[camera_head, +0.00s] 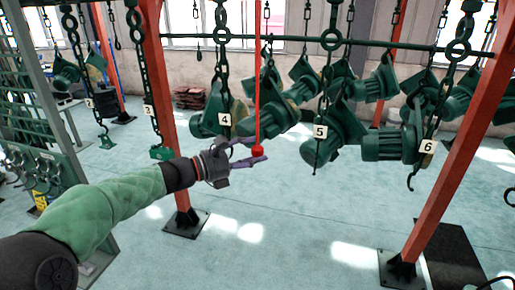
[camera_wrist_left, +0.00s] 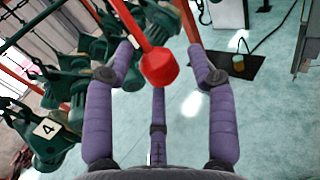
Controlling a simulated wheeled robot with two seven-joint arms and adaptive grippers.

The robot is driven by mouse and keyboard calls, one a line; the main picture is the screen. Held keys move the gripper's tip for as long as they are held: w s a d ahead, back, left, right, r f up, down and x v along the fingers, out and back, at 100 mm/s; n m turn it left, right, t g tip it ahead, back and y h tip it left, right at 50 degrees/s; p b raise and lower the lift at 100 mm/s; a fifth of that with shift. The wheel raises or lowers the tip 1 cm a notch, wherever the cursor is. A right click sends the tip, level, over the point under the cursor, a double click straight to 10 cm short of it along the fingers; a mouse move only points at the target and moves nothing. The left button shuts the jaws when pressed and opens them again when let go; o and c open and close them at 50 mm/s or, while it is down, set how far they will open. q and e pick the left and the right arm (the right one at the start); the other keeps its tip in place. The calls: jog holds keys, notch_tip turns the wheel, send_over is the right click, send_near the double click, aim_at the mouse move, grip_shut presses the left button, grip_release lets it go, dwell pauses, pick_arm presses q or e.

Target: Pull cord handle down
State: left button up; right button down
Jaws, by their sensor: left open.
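A red cord hangs down in the middle of the head view and ends in a small red handle (camera_head: 258,151). My left gripper (camera_head: 256,150) reaches in from the left at the height of the handle, its purple fingers spread around it. In the left wrist view the red handle (camera_wrist_left: 159,68) shows large between the open fingers of the left gripper (camera_wrist_left: 164,62), near the fingertips. The fingers look apart from it. My right gripper is in neither view.
Orange posts (camera_head: 462,130) stand on both sides. The pale floor (camera_head: 300,210) below is clear.

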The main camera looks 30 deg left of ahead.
pick_arm(q)
jog(key=shift+x, duration=0.95)
